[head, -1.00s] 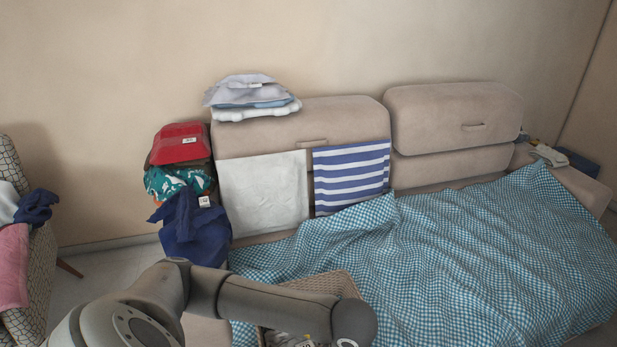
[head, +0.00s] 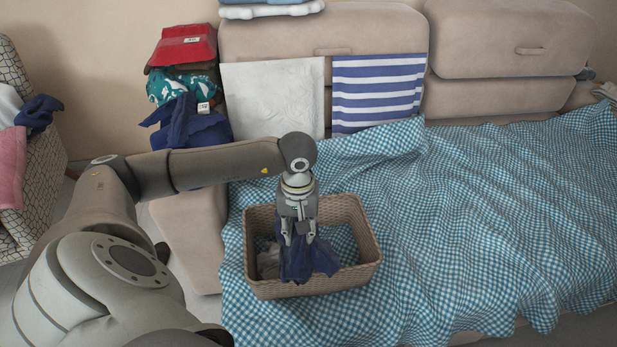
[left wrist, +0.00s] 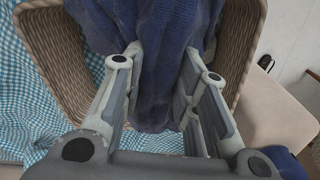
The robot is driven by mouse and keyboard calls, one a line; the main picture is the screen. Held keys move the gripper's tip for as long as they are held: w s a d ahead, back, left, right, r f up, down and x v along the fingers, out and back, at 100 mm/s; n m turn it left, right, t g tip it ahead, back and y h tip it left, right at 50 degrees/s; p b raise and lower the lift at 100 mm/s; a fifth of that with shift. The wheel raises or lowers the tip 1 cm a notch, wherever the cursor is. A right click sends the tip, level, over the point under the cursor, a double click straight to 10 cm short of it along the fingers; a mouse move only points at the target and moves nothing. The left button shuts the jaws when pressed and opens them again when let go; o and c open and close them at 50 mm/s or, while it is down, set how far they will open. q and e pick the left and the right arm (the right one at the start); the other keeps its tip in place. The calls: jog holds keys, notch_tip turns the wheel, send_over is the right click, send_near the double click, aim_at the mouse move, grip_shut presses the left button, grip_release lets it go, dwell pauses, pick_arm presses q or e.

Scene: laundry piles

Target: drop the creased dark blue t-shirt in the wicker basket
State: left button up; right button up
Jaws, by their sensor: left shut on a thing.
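The wicker basket (head: 318,287) stands on the blue checked cloth, below my left gripper (head: 298,238). The gripper points down over the basket and is shut on the dark blue t-shirt (head: 297,263). The t-shirt hangs creased from the fingers, its lower part within the basket's outline in the head view. In the left wrist view the t-shirt (left wrist: 165,75) is bunched between the two fingers (left wrist: 160,95), with the basket wall (left wrist: 60,50) around it. I cannot tell whether the t-shirt touches the basket's bottom. My right gripper is not in view.
The blue checked cloth (head: 480,220) covers the sofa seat. Another dark blue garment (head: 190,125) lies on the sofa arm below red cloth (head: 185,45). A patterned chair (head: 40,185) stands at the left.

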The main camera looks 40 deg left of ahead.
pick_arm(q)
jog(key=a+n+b, duration=0.1)
jog(key=w+a+f+b, duration=0.1)
jog(key=a+b, duration=0.1)
jog(key=w+a+n+b, duration=0.1)
jog(key=a, duration=0.1)
jog(key=shift+f+n, duration=0.25)
jog(key=shift+n, duration=0.05)
jog(key=shift+b, duration=0.35)
jog(key=shift+w, duration=0.15)
jog(key=w+d+f+b, duration=0.1)
jog(key=w+d+f, duration=0.1)
jog(key=w+f, duration=0.1)
jog(key=w+d+f+b, duration=0.1)
jog(key=w+d+f, duration=0.2)
jog(key=w+f, duration=0.1)
jog(key=w+d+f, duration=0.3)
jog(key=w+f, duration=0.1)
jog(key=f, duration=0.1)
jog(key=shift+f+b, duration=0.4)
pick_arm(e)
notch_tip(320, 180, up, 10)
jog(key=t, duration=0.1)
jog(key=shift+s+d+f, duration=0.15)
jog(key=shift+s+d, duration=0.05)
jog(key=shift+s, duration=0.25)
